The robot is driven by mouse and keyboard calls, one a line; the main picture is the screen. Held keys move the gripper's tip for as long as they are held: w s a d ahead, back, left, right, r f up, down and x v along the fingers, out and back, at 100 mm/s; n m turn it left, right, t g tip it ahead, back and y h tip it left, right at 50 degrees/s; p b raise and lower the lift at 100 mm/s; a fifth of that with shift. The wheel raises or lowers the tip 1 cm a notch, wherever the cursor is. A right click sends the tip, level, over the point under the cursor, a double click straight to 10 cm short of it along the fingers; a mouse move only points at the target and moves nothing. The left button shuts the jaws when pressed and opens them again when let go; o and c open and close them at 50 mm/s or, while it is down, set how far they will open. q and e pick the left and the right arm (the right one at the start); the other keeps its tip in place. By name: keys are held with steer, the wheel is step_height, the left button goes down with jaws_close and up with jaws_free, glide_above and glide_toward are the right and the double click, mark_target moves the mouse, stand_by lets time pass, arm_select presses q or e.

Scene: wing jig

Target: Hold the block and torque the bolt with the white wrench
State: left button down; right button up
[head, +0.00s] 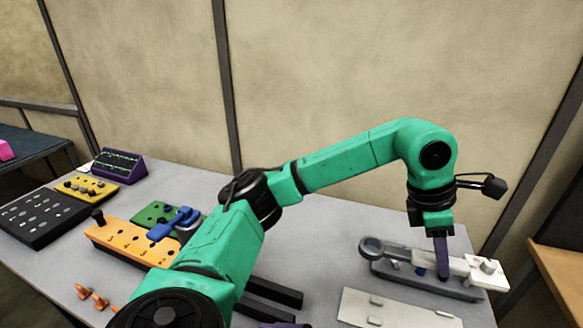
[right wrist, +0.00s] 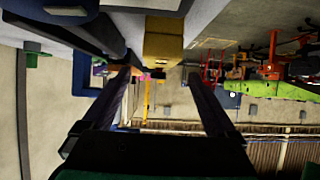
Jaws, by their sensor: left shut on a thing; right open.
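My left gripper (head: 442,262) points down at the right of the table, in the head view. It is shut on what looks like the white wrench (head: 461,266), whose pale body runs right from its fingers. A grey ring-ended tool (head: 372,246) lies just left of the fingers; whether it joins the white part is unclear. Both are over a long grey rack (head: 408,279). My right gripper (right wrist: 162,78) is open in the right wrist view, with nothing between its fingers. I cannot make out the block or the bolt with certainty.
An orange board with holes (head: 125,243) lies left of my arm, near a green plate (head: 150,213) and a blue clamp-like part (head: 174,224). A yellow tray (head: 87,189), black tray (head: 40,217) and purple device (head: 119,165) stand far left. A pale plate (head: 395,310) lies before the rack.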

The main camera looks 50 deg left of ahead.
steer(key=x, duration=0.4)
steer(key=shift+a, duration=0.1)
jaws_close()
jaws_free()
